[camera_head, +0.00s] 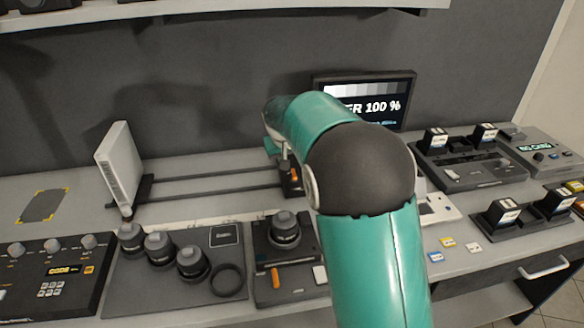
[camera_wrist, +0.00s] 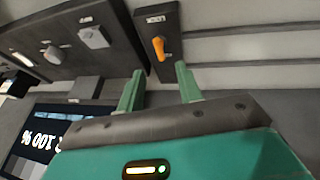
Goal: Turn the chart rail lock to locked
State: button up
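The chart rail lock is a small orange lever (camera_wrist: 158,47) on a dark block (camera_wrist: 168,20) with a white label above the lever, seen in the wrist view. In the head view the orange lever (camera_head: 294,175) shows at the right end of the two dark rails (camera_head: 215,188), partly covered by my arm. My gripper (camera_wrist: 160,68) is open, its two teal fingers apart and empty. The lever lies just beyond the fingertips, between them in the picture; I see no contact. In the head view my gripper is mostly hidden behind my arm.
A white chart panel (camera_head: 120,165) stands at the rails' left end. A monitor (camera_head: 366,95) stands behind my arm. Several lenses sit on a dark mat (camera_head: 140,285) in front of the rails. Card readers (camera_head: 470,172) fill the right side. A shelf (camera_head: 220,12) hangs above.

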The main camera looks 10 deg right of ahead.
jog(key=v, duration=0.5)
jog(key=shift+r, duration=0.1)
jog(key=s+d+r+y, duration=0.1)
jog(key=s+r, duration=0.3)
jog(key=s, duration=0.6)
jog(key=s+d+r+y, duration=0.1)
jog(key=s+d+r, duration=0.15)
jog(key=s, duration=0.75)
jog(key=s+f+t, duration=0.1)
jog(key=s+f, duration=0.2)
jog(key=s, duration=1.4)
jog(key=shift+s+a+f, duration=0.2)
jog(key=shift+s+a, duration=0.1)
jog(key=shift+a, duration=0.1)
